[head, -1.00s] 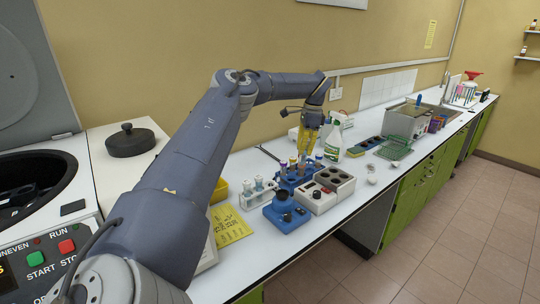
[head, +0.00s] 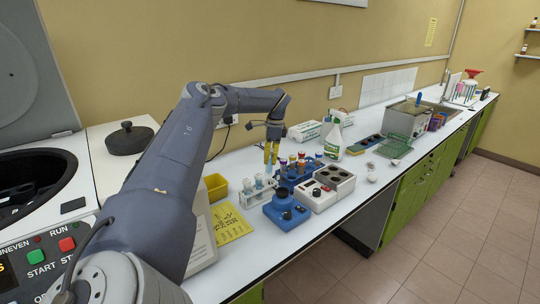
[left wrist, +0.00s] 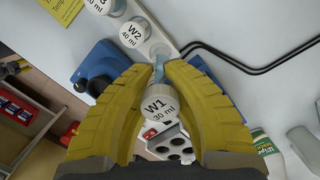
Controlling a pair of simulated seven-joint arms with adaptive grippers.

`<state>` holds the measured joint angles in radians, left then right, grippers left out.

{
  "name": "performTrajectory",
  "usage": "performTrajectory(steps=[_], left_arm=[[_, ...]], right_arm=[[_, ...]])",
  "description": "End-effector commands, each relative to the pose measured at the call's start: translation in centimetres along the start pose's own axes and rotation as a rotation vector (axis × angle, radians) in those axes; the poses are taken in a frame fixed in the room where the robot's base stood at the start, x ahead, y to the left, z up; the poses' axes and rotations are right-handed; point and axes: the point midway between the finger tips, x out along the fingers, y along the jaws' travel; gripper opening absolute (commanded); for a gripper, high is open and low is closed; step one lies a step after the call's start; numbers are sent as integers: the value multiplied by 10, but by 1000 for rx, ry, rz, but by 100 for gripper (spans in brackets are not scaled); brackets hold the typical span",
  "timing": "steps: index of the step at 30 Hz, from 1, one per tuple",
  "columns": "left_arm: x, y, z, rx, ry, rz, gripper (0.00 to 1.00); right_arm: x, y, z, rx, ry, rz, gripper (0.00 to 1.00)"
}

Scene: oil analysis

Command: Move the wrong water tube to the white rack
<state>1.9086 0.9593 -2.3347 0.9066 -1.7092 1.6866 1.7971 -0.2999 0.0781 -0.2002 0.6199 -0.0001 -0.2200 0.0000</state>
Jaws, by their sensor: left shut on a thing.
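My left gripper (head: 271,155) has yellow fingers pointing down beside the right end of the white rack (head: 252,201). In the left wrist view, the gripper (left wrist: 160,85) is shut on the tube with a white cap marked W1 30 ml (left wrist: 160,103). Its pale blue lower part points toward the end of the white rack (left wrist: 163,30); whether it is inside a hole or above it, I cannot tell. Tube W2 40 ml (left wrist: 131,36) and tube W3 (left wrist: 100,4) stand in the rack. The blue rack (head: 290,185) holds several coloured-cap tubes just right of the gripper. My right gripper is not in view.
A yellow bin (head: 216,187) and yellow note (head: 230,224) lie left. Black cables (left wrist: 245,55) cross the bench.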

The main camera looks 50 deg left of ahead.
Motion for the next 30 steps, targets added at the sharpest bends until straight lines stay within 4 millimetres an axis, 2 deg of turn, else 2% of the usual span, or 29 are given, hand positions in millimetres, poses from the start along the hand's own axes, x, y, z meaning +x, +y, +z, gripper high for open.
performTrajectory(steps=[21, 30], left_arm=[[60, 0, -6, -1, -2, 0, 0], [77, 0, -9, -1, 0, 0, 0]], right_arm=[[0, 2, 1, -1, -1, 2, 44], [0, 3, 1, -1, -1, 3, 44]])
